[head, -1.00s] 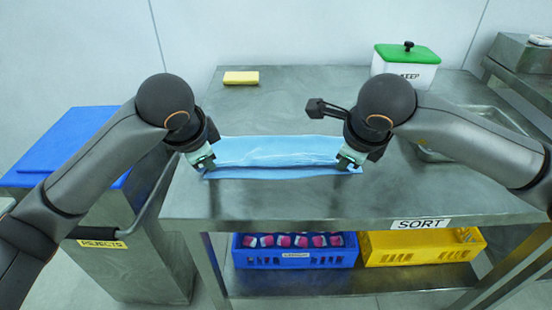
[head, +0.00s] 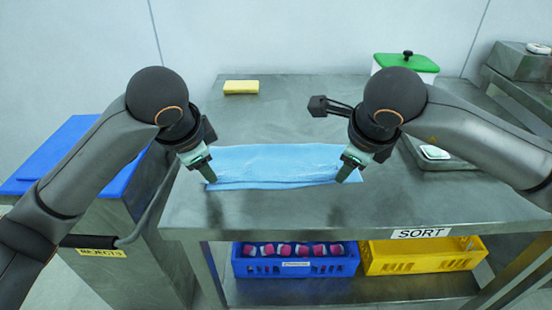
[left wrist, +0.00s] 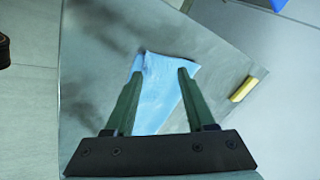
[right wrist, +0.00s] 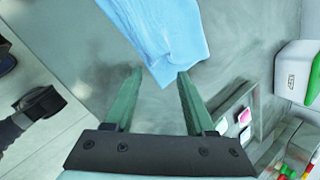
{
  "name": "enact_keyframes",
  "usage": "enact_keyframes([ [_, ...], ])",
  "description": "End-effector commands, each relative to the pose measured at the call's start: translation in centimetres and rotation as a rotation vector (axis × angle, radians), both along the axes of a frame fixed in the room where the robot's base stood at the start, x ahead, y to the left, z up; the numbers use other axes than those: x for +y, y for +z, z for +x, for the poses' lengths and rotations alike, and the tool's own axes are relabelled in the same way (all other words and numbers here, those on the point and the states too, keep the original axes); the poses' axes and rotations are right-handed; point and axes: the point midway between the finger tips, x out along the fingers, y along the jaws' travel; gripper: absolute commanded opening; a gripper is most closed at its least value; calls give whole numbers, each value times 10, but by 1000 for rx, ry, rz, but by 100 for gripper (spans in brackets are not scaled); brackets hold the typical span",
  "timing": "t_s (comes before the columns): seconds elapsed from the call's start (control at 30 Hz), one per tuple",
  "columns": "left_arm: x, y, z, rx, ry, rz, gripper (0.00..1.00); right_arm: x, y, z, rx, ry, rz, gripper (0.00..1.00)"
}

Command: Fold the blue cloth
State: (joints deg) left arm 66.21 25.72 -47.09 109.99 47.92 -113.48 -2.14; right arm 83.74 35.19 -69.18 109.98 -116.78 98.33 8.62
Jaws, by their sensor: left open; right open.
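The blue cloth (head: 275,163) lies on the steel table as a wide strip, with layered edges along its front side. My left gripper (head: 210,180) is at the cloth's left end, fingers open and pointing down. In the left wrist view the cloth (left wrist: 158,95) shows between and beyond its open fingers (left wrist: 155,85). My right gripper (head: 342,178) is at the cloth's right end, also open.
A yellow sponge (head: 241,87) lies at the table's back left. A white box with a green lid (head: 405,64) stands at the back right. A blue crate (head: 295,266) and a yellow crate (head: 420,262) sit on the shelf below. A blue-lidded rejects bin (head: 60,155) stands left.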

Motion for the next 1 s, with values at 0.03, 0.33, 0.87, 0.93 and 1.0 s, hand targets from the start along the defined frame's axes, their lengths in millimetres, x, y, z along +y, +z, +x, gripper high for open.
enact_keyframes([
  [0.03,0,9,-3,-5,-2,-1,55,1,9,-3,-3,2,2,55],
  [0.33,1,47,-34,-8,0,3,55,0,46,-34,-3,2,0,55],
  [0.87,0,64,-50,-1,0,-1,47,1,64,-50,0,2,1,47],
  [0.93,-1,64,-50,-1,-5,-2,39,1,64,-50,0,7,1,39],
  [1.0,-3,63,-50,-4,-18,-4,31,3,63,-50,-2,20,2,31],
])
